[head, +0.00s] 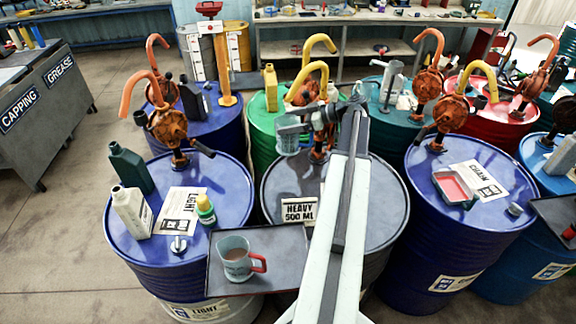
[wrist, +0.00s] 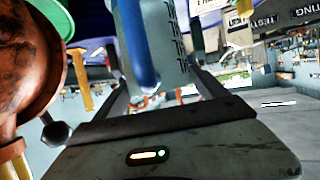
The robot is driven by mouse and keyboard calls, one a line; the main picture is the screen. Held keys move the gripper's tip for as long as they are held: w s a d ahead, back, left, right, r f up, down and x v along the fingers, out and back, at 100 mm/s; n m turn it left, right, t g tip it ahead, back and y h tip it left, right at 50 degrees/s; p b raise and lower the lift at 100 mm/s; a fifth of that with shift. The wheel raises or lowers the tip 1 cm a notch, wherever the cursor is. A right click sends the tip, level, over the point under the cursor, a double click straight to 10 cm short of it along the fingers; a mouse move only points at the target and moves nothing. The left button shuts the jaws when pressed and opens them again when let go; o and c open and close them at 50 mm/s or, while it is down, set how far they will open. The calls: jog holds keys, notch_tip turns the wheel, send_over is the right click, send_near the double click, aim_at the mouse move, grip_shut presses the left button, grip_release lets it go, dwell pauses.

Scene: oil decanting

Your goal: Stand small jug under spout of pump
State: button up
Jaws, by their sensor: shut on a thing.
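A small translucent grey-blue jug (head: 289,139) is held by my gripper (head: 335,112) above the back of the grey drum marked heavy. Its mouth shows below the end of a curved yellow spout (head: 308,72) on an orange pump (head: 318,148); I cannot tell if they line up in depth. In the wrist view the jug's blue handle (wrist: 136,48) is between my fingers, with its marked wall (wrist: 168,38) behind. My gripper is shut on this handle. The pump's rusty orange body (wrist: 35,60) is close on the left. The jug's base contact is unclear.
The grey drum (head: 378,222) carries a heavy 500 ml sign (head: 297,211). A tray (head: 283,279) in front holds a red-handled jug (head: 236,262) with brown liquid. Drums with other pumps crowd both sides. Bottles (head: 132,212) stand on the left blue drum.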

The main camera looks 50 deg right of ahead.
notch_tip(320, 180, down, 15)
jog(key=b, duration=1.3)
jog(key=shift+f, duration=0.15)
jog(key=o, duration=2)
jog(key=shift+c, duration=0.2)
